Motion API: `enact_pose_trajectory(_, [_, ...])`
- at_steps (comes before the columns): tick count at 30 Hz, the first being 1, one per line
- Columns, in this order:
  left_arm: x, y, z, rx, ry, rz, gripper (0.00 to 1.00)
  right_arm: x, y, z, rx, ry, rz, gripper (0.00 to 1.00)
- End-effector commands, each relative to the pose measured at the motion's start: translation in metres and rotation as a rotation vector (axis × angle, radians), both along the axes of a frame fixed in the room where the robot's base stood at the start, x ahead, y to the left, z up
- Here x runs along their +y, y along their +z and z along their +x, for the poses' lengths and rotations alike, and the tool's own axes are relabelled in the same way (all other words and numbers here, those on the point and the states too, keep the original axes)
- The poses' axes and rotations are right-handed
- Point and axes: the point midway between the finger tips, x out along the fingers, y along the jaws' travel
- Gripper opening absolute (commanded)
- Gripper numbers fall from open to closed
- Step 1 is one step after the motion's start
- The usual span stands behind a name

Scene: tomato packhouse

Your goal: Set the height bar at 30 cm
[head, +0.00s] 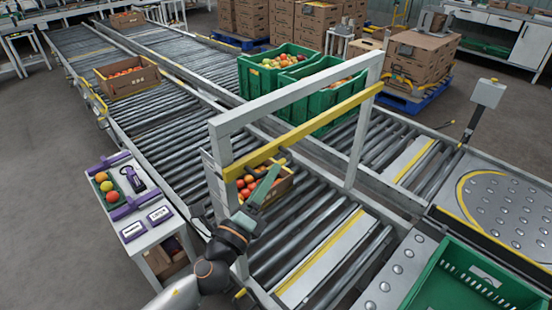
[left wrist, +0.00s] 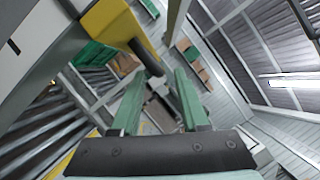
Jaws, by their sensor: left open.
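The height bar (head: 305,130) is a yellow bar that slopes across the grey gantry frame (head: 290,93) over the roller conveyor in the head view. A pale plate (head: 211,172) stands beside the near left post; I cannot read any marks on it. My left gripper (head: 272,173), with green fingers, is just below the bar near its left end. In the left wrist view the bar's yellow end (left wrist: 112,24) is at the upper left, with a dark part beside it. The left gripper (left wrist: 158,88) is open there, with nothing visibly held. My right gripper is not in view.
A carton of tomatoes (head: 266,186) sits on the rollers beneath the bar, behind my left arm. Green crates (head: 300,72) stand behind the gantry. A side table (head: 132,195) with gauges is at left. An empty green crate (head: 470,285) is at lower right.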

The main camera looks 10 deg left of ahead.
Motion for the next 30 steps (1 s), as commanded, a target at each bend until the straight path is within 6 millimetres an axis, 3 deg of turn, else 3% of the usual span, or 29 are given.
enact_pose_trajectory(3, [-0.005, 0.007, 0.018, -0.001, -0.001, -0.001, 0.45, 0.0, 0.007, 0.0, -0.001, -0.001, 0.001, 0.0])
enact_pose_trajectory(9, [-0.01, 0.008, 0.035, 0.0, -0.002, -0.003, 0.45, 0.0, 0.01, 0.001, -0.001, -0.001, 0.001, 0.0])
enact_pose_trajectory(20, [-0.01, 0.008, 0.038, 0.002, -0.002, -0.002, 0.43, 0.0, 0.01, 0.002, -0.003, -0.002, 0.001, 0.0])
enact_pose_trajectory(30, [-0.01, 0.008, 0.038, 0.002, -0.001, -0.002, 0.05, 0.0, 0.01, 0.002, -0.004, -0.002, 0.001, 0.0])
